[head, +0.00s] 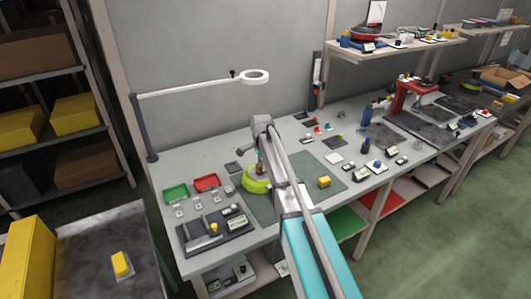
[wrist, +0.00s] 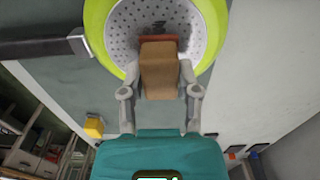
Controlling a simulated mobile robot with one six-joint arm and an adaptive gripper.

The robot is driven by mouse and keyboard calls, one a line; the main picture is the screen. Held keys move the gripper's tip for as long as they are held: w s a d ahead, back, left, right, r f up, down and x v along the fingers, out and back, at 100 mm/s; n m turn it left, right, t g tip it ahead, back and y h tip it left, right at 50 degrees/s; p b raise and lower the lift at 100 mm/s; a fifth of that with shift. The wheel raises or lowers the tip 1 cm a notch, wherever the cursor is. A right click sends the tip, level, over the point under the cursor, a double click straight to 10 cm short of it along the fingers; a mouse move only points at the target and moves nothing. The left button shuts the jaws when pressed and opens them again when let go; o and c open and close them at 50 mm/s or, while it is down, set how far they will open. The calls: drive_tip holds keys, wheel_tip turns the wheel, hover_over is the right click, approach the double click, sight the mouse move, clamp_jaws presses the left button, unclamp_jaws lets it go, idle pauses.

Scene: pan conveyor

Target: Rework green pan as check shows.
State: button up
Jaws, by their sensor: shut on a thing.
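My gripper (wrist: 159,92) is shut on a tan block (wrist: 160,72) with a reddish-brown far end. The block is in front of a round lime-green pan (wrist: 97,25) with a grey perforated inside; I cannot tell whether it touches it. In the head view the lime-green pan (head: 255,186) stands on the bench, partly hidden by my arm. A small green tray (head: 176,193) and a red tray (head: 207,183) sit left of it. I cannot tell which of the two green things the task names, and no check reading is legible.
A ring-shaped lamp (head: 255,76) on a long arm reaches over the bench. A dark board with fixtures (head: 205,240) lies at the front left. A yellow block (head: 324,182) lies on the green mat (head: 335,185) right of my arm. Several small parts crowd the bench further right.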

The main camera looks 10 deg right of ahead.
drive_tip(key=shift+s+a+r, duration=0.1)
drive_tip(key=shift+s+a, duration=0.15)
drive_tip(key=shift+a, duration=0.4)
drive_tip(key=shift+s+a, duration=0.2)
drive_tip(key=shift+a, duration=0.45)
drive_tip(key=shift+w+d, duration=0.3)
drive_tip(key=shift+d, duration=0.55)
drive_tip(key=shift+w+d, duration=0.25)
drive_tip(key=shift+d, duration=0.6)
drive_tip(key=shift+s+d, duration=0.15)
drive_tip(key=shift+d, duration=0.15)
drive_tip(key=shift+s+a, duration=0.2)
drive_tip(key=shift+a, duration=0.1)
drive_tip(key=shift+s+a, duration=0.2)
drive_tip(key=shift+a, duration=0.65)
drive_tip(key=shift+s+a, duration=0.2)
drive_tip(key=shift+a, duration=0.6)
drive_tip(key=shift+d, duration=0.15)
drive_tip(key=shift+w+d, duration=0.3)
drive_tip(key=shift+d, duration=0.35)
drive_tip(key=shift+w+d, duration=0.15)
drive_tip(key=shift+d, duration=0.6)
drive_tip(key=shift+w+d+r+p, duration=0.1)
drive_tip(key=shift+d+r+p, duration=0.15)
drive_tip(key=shift+r+p, duration=0.65)
wheel_tip(320, 180, up, 6)
drive_tip(key=p, duration=0.5)
drive_tip(key=shift+f+p, duration=0.15)
drive_tip(key=shift+p, duration=0.2)
drive_tip(key=shift+f, duration=0.2)
